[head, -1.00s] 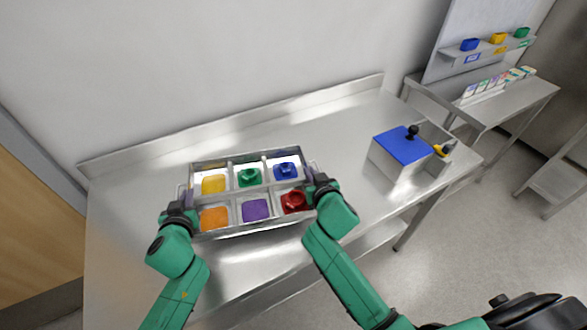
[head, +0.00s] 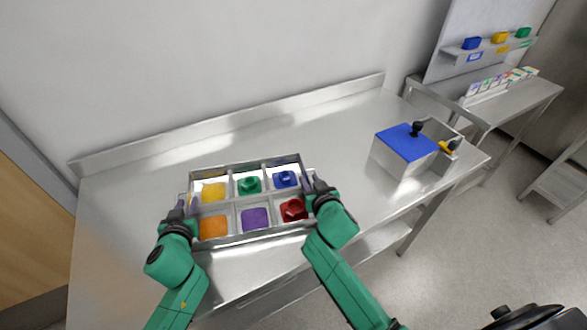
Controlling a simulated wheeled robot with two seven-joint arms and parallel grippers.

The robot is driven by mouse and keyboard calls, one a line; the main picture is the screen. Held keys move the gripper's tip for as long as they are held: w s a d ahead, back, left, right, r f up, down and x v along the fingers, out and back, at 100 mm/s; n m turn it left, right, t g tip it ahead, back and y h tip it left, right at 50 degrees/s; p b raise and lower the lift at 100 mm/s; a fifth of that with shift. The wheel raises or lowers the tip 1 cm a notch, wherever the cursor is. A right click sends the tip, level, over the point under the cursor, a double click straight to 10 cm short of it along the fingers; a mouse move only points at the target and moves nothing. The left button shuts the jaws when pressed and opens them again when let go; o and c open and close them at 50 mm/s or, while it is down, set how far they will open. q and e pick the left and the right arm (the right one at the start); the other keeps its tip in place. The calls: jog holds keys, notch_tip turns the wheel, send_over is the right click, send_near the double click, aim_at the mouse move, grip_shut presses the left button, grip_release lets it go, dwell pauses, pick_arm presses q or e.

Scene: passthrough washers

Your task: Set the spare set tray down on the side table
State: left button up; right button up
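The tray (head: 236,202) is a grey metal box with two rows of compartments and a handle at each end. It holds yellow, green, blue, orange, purple and red pieces. It appears to rest flat on the steel table (head: 135,215), near its front edge. My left gripper (head: 187,203) is at the tray's left end handle, its two fingers apart. My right gripper (head: 316,183) is at the right end handle, its fingers also looking apart. The handles are partly hidden by the fingers.
A box with a blue lid (head: 405,142) and black knob stands at the table's right end, beside a grey bin (head: 446,165) with a yellow item. A raised rim (head: 230,123) runs along the wall. Another steel table (head: 510,100) stands back right. The table's middle is clear.

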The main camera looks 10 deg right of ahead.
pick_arm(q)
jog(key=v, duration=1.2)
pick_arm(e)
jog(key=v, duration=1.2)
jog(key=shift+s, duration=0.1)
